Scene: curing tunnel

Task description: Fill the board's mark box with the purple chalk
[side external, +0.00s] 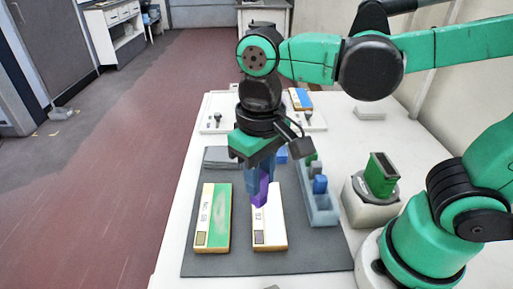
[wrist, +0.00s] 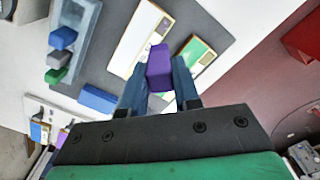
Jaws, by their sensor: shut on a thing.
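My gripper (side external: 260,172) is shut on the purple chalk (side external: 260,190), which points down over the white board. In the wrist view the purple chalk (wrist: 159,66) sits between the fingertips (wrist: 159,85). The white board (side external: 273,228) has a yellowish edge and a small dark square near its near end. It also shows in the wrist view (wrist: 138,40). The chalk hides part of its far end in the side view; I cannot tell whether they touch. Left of it lies a board with a green panel (side external: 216,220) and a similar dark square.
Both boards lie on a dark grey mat (side external: 310,258). Right of them a blue-grey tray (side external: 321,213) holds blue, grey and green blocks. A blue block (wrist: 97,98) lies near the tray. A green-topped device (side external: 381,175) stands on the right. The mat's near part is clear.

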